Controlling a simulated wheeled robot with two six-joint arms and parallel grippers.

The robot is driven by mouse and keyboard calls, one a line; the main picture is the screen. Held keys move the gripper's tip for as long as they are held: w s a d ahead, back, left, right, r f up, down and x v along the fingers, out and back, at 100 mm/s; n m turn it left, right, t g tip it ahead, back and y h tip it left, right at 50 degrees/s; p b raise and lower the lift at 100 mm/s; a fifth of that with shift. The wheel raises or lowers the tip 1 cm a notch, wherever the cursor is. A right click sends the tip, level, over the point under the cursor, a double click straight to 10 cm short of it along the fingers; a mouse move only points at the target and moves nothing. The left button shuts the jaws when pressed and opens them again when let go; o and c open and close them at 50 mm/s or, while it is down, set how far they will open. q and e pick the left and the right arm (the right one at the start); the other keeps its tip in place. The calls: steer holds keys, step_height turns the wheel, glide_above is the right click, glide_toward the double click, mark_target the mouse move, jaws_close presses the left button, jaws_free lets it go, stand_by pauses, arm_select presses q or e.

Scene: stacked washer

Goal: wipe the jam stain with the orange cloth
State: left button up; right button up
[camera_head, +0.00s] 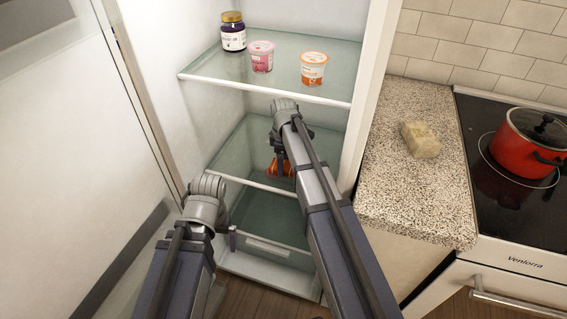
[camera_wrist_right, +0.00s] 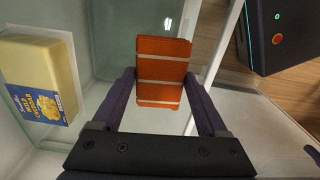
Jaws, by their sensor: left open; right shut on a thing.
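The orange cloth (camera_wrist_right: 163,70), with pale stripes, is held between the fingers of my right gripper (camera_wrist_right: 160,82) in the wrist view. In the head view, part of the orange cloth (camera_head: 281,169) shows below my right gripper (camera_head: 281,160), inside the open fridge over the lower glass shelf (camera_head: 243,150). My arm hides much of that area. I cannot make out the jam stain in either view; the cloth and arm cover part of the shelf. My left gripper (camera_head: 232,240) is open and empty, low in front of the fridge, partly hidden by its own wrist.
A jam jar (camera_head: 233,36), a pink cup (camera_head: 262,60) and an orange cup (camera_head: 313,70) stand on the upper shelf. A yellow-and-blue package (camera_wrist_right: 38,82) lies left of the cloth in the wrist view. A counter (camera_head: 400,195) and stove (camera_head: 490,200) are at right.

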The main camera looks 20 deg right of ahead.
mark_target(274, 162)
steer(key=shift+f+b, duration=0.6)
steer(key=shift+f, duration=0.1)
steer(key=shift+w+a+r, duration=0.1)
steer(key=shift+w+a, duration=0.45)
steer(key=shift+a, duration=0.2)
steer(key=shift+w+a+r, duration=0.1)
steer(key=shift+w+a, duration=0.4)
steer(key=shift+a, duration=0.25)
steer(key=shift+a, duration=0.1)
steer(key=shift+w+a+f, duration=0.1)
steer(key=shift+w+a, duration=0.4)
steer(key=shift+a, duration=0.25)
steer(key=shift+w+a+f, duration=0.1)
steer(key=shift+w+a, duration=0.4)
steer(key=shift+a, duration=0.2)
steer(key=shift+r, duration=0.15)
steer(key=shift+s+d, duration=0.6)
steer(key=shift+d, duration=0.2)
steer(key=shift+s+d, duration=0.55)
steer(key=shift+d, duration=0.25)
